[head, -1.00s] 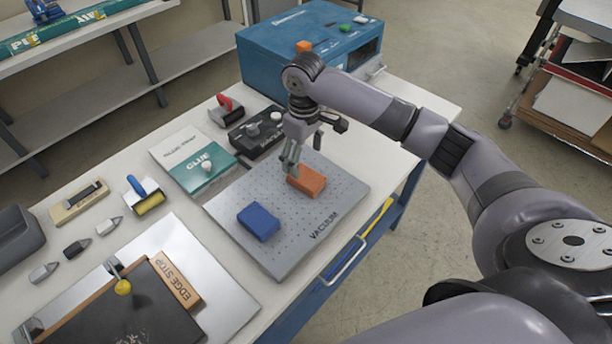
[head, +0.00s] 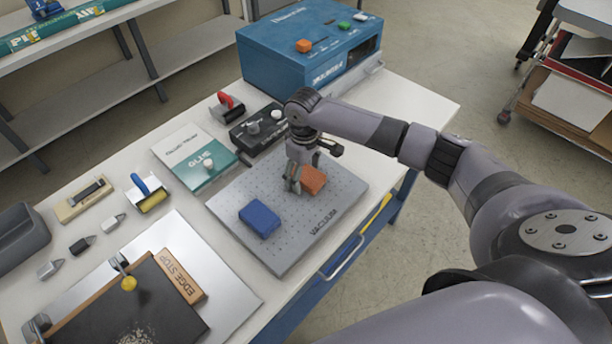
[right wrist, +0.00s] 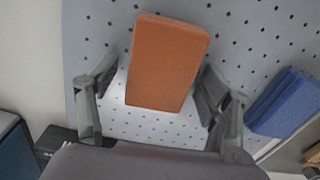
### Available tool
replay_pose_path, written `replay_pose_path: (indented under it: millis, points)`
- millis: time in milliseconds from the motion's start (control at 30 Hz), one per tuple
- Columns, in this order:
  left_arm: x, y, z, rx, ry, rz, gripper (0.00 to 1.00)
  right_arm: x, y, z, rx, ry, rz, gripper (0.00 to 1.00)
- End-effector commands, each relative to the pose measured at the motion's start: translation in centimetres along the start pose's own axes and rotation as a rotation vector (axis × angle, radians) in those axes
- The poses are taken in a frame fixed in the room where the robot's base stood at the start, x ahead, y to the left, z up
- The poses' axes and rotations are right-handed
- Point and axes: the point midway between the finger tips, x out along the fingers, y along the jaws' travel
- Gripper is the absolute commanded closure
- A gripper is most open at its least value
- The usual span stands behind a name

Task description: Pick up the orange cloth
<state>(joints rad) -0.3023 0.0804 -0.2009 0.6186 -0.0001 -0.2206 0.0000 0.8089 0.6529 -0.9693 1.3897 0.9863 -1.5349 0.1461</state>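The orange cloth (head: 314,181) is a folded, block-like piece on the grey perforated vacuum plate (head: 330,192). My right gripper (head: 294,188) is low over the plate, at the cloth's left side in the head view. In the right wrist view the cloth (right wrist: 167,62) lies ahead, between the two spread fingers of the gripper (right wrist: 158,70). Bare plate shows between each finger and the cloth, so the gripper is open and empty. Whether the fingertips touch the plate is unclear. My left gripper is not in view.
A blue folded cloth (head: 259,219) lies on the same plate, left of the gripper. The blue machine (head: 310,45) stands behind. Bare table lies right of the plate.

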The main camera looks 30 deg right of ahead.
Motion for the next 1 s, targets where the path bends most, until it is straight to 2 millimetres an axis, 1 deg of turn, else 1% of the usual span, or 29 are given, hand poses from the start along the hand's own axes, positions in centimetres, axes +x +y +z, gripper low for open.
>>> replay_pose_path:
  millis: [33, 67, 667, 1000]
  points:
    - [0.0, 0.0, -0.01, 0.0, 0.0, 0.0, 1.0, -0.03, 0.0, -0.01, 0.0, 0.0, 0.0, 0.34]
    - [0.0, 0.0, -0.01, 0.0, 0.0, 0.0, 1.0, -0.04, 0.0, -0.02, 0.0, 0.0, 0.0, 0.36]
    - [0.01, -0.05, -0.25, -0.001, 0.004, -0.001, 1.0, -0.08, 0.02, -0.02, 0.0, 0.0, 0.0, 0.76]
    - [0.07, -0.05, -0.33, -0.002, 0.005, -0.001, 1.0, -0.39, 0.03, -0.05, 0.0, 0.001, 0.0, 0.77]
